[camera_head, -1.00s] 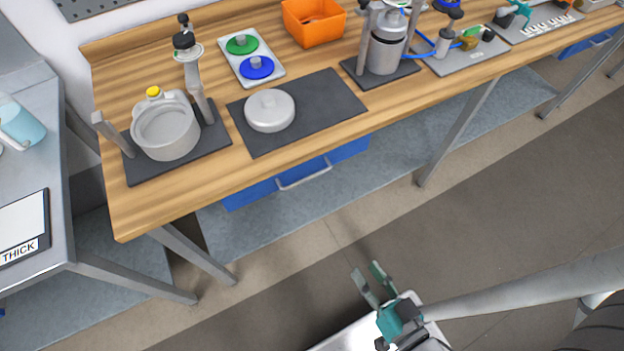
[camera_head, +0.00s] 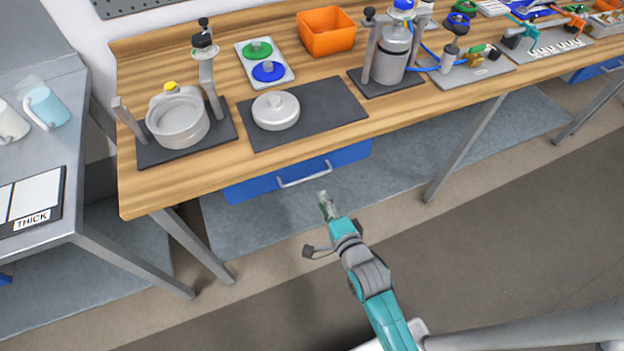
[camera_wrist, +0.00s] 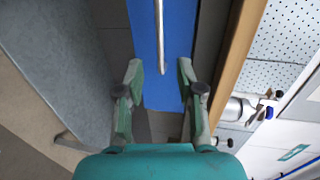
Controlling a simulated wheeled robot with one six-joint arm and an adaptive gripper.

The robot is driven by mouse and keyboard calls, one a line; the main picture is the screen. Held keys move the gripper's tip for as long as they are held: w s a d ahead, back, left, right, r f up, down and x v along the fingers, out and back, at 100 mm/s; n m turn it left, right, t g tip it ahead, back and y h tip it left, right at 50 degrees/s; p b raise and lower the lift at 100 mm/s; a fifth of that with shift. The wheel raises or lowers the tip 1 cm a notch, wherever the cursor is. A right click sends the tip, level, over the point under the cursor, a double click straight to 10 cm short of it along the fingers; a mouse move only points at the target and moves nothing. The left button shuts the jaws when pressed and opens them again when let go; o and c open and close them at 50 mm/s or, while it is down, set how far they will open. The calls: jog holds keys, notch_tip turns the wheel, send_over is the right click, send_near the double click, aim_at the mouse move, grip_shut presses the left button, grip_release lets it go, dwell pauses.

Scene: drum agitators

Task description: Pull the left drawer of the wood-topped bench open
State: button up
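The left drawer (camera_head: 254,186) of the wood-topped bench (camera_head: 200,171) has a blue front with a pale bar handle (camera_head: 304,176), and it looks shut. In the wrist view the blue drawer front (camera_wrist: 180,50) and its handle (camera_wrist: 160,35) run up the picture, ahead of and between my fingers. My gripper (camera_head: 324,196) is just in front of and below the handle in the head view. In the wrist view my gripper (camera_wrist: 158,78) is open, with nothing between its fingers. The fingertips are apart from the handle.
A grey lower shelf (camera_head: 262,226) lies under the bench, and a metal leg (camera_head: 465,150) stands right of the drawer. A grey table (camera_head: 60,100) is at the left. A pot (camera_head: 178,125) and a lid (camera_head: 276,111) stand on the bench top. The floor in front is clear.

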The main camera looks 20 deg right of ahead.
aim_at(310, 177)
jog(key=x, duration=1)
jog(key=shift+w, duration=0.35)
grip_shut()
